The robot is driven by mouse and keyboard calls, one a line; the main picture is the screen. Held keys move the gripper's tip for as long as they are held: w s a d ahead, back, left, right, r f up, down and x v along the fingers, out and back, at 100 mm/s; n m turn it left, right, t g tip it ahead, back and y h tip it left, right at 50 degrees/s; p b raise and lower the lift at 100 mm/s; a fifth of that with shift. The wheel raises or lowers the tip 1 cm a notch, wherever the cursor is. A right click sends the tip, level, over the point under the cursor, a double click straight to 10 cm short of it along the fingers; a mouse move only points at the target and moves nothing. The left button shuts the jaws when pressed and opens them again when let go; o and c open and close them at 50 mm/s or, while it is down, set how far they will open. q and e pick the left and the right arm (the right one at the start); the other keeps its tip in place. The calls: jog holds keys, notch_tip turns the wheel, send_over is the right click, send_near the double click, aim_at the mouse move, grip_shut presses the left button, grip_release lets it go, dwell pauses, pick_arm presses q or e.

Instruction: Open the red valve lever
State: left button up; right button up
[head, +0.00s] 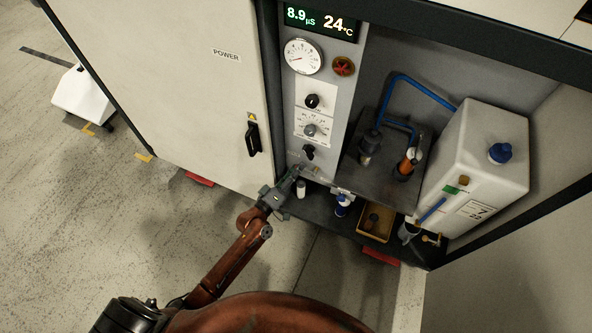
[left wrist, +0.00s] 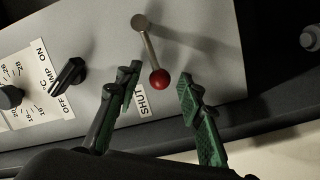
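The red valve lever (left wrist: 151,50) shows in the left wrist view as a metal rod on the grey panel with a red ball (left wrist: 159,79) at its end. The rod slants down from its round pivot, and the ball is close to a label reading SHUT (left wrist: 142,98). My left gripper (head: 291,178) is at the lower part of the panel in the head view. In the left wrist view its green-padded fingers are apart, one on each side of the ball, with gaps showing. In the head view the lever is too small to make out clearly. My right gripper is not in view.
A black selector knob (left wrist: 69,74) is left of the lever in the left wrist view. The head view shows a gauge (head: 303,56), a red knob (head: 344,66), a white canister (head: 478,150), a yellow bin (head: 376,222) and a cabinet door handle (head: 253,138).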

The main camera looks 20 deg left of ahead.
pick_arm(q)
jog(key=shift+c, duration=0.2)
grip_shut()
dwell(0.5)
